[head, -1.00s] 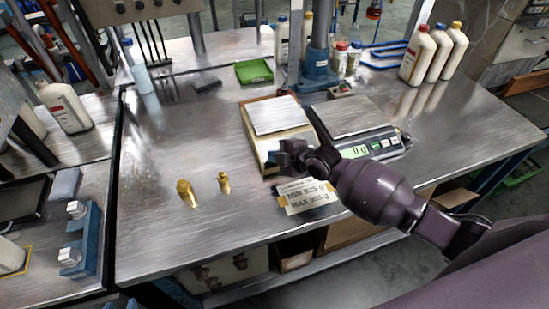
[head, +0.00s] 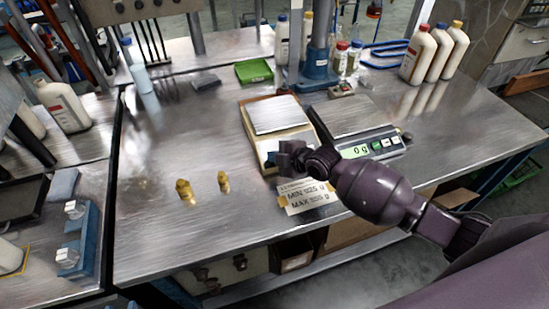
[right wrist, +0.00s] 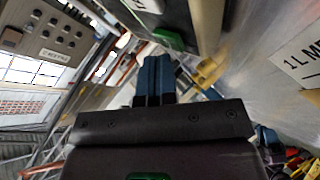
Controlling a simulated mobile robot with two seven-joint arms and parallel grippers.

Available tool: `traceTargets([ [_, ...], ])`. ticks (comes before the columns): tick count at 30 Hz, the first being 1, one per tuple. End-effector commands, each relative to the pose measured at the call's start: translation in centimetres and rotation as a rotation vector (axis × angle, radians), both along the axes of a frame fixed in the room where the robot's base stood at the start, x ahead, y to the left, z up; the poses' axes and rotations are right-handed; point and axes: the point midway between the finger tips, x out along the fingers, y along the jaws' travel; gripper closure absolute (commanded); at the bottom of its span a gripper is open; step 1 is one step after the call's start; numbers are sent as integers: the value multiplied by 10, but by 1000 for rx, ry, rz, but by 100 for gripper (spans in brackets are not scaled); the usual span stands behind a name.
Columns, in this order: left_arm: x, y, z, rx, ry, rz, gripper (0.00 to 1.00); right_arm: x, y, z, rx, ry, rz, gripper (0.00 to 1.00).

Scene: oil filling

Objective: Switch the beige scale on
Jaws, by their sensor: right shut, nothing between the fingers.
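The beige scale (head: 305,133) with its pale square plate (head: 274,115) stands on the metal bench in the middle of the head view. My right gripper (head: 273,158) is shut and empty at the scale's front edge, over its front panel. In the right wrist view the shut blue fingers (right wrist: 155,80) point towards the scale's beige side (right wrist: 207,25). Whether they touch it I cannot tell. My left gripper is not in view.
A grey scale with a lit green display (head: 357,152) stands to the right, behind my forearm. A label plate (head: 304,198) lies at the front edge. Two brass fittings (head: 186,191) stand left. A green tray (head: 253,71), a blue stand (head: 318,75) and white bottles (head: 418,55) are farther back.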

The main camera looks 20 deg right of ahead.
Motion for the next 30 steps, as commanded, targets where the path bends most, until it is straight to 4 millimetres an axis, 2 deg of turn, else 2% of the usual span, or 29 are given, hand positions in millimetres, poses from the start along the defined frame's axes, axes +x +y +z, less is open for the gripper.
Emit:
traceTargets([
  [30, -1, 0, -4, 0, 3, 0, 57, 2, 0, -4, 0, -1, 0, 100],
])
